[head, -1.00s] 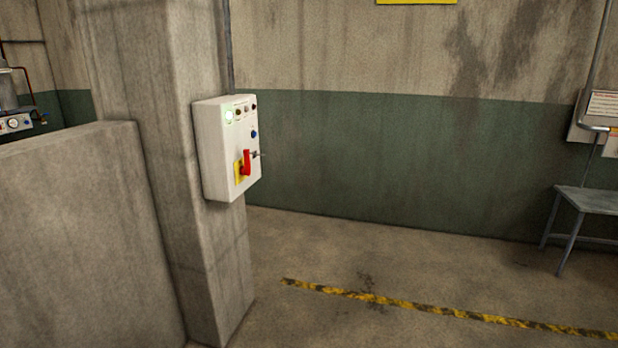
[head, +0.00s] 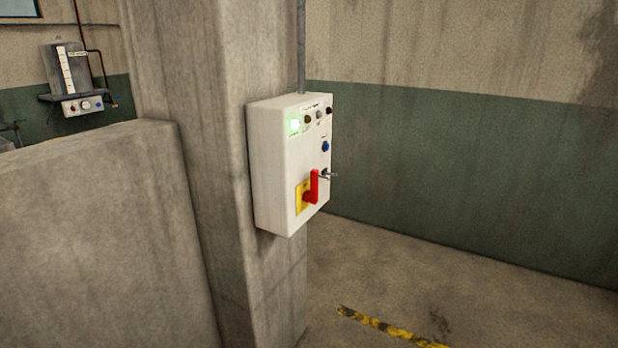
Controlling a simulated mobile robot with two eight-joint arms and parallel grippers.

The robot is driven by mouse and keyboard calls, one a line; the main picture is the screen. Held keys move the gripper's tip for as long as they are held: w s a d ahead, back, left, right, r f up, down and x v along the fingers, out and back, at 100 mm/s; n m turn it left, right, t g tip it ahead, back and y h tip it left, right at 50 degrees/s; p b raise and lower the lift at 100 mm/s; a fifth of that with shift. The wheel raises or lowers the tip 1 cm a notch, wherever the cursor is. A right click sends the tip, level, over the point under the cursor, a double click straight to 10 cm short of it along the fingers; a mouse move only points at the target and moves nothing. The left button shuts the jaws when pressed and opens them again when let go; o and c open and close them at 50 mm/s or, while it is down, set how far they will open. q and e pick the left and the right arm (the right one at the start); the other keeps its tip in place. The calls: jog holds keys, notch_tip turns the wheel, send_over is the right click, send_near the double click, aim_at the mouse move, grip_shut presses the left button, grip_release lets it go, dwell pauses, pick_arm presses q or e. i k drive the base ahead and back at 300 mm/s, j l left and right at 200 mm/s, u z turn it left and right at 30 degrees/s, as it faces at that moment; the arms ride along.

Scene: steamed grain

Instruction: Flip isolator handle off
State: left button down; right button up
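The isolator handle (head: 314,187) is red and sits on a yellow plate (head: 301,197) low on the front of a white control box (head: 275,170). The handle points upward, roughly vertical. A key-like metal piece (head: 327,175) sticks out just right of the handle. Neither of my grippers shows in the head view, and nothing touches the handle.
The box is mounted on a concrete pillar (head: 185,130). A low concrete wall (head: 90,240) blocks the left. Open floor (head: 480,290) with a yellow-black stripe (head: 390,328) lies to the right.

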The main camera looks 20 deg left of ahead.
aim_at(311, 196)
jog(key=i+j, duration=0.15)
jog(key=j, duration=0.15)
jog(key=i+j, duration=0.2)
jog(key=j, duration=0.15)
jog(key=i+j, duration=0.15)
jog(key=j, duration=0.15)
jog(key=i+j+z, duration=0.1)
jog(key=j, duration=0.2)
jog(key=i, duration=0.05)
